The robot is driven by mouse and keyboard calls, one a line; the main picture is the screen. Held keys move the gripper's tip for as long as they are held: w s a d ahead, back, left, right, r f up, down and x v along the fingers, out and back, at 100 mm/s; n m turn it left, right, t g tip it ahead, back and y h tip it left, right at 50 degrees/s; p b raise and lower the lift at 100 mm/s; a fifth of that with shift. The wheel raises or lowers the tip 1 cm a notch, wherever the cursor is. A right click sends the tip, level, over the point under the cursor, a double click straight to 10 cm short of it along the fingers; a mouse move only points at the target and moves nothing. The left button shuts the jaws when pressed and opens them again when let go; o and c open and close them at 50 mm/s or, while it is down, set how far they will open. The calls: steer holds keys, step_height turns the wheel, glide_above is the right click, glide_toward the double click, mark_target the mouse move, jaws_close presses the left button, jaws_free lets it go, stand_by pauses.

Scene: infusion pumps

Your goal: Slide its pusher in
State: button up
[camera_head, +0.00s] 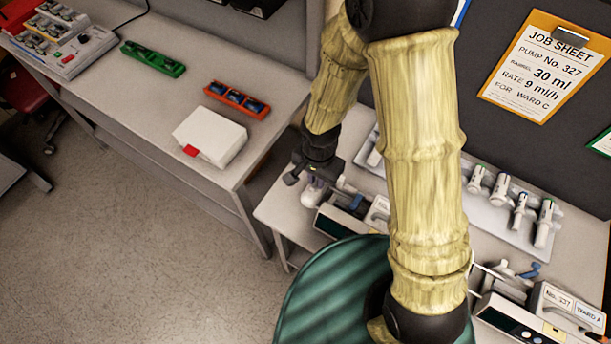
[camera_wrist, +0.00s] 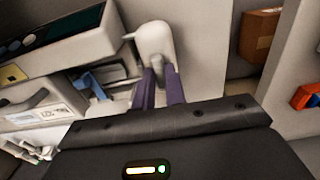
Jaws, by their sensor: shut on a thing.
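A pump (camera_head: 330,226) with a dark screen stands on the near bench, partly hidden behind my arm. The wrist view also shows this pump (camera_wrist: 60,42) at upper left, with a blue clamp piece (camera_wrist: 90,86) beside it. At the pump's end is a white rounded pusher (camera_wrist: 154,42); in the head view it is a small white shape (camera_head: 309,197) under my gripper. My gripper (camera_head: 316,180) reaches down to it. In the wrist view the two purple fingers of my gripper (camera_wrist: 161,72) are close together on the pusher's lower part. The contact is partly hidden.
A second pump (camera_head: 540,310) labelled No. 337, Ward A stands at lower right. A tray (camera_head: 490,218) holds several syringes. A white box (camera_head: 210,137) sits on the left bench, across a gap.

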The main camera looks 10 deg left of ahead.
steer(key=shift+s+d, duration=0.1)
steer(key=shift+d, duration=0.35)
steer(key=shift+s+d, duration=0.15)
steer(key=shift+d, duration=0.15)
stand_by(0.7)
steer(key=o, duration=0.6)
steer(key=shift+c, duration=0.2)
steer(key=shift+r, duration=0.1)
step_height(320, 180, up, 7)
steer(key=p, duration=0.5)
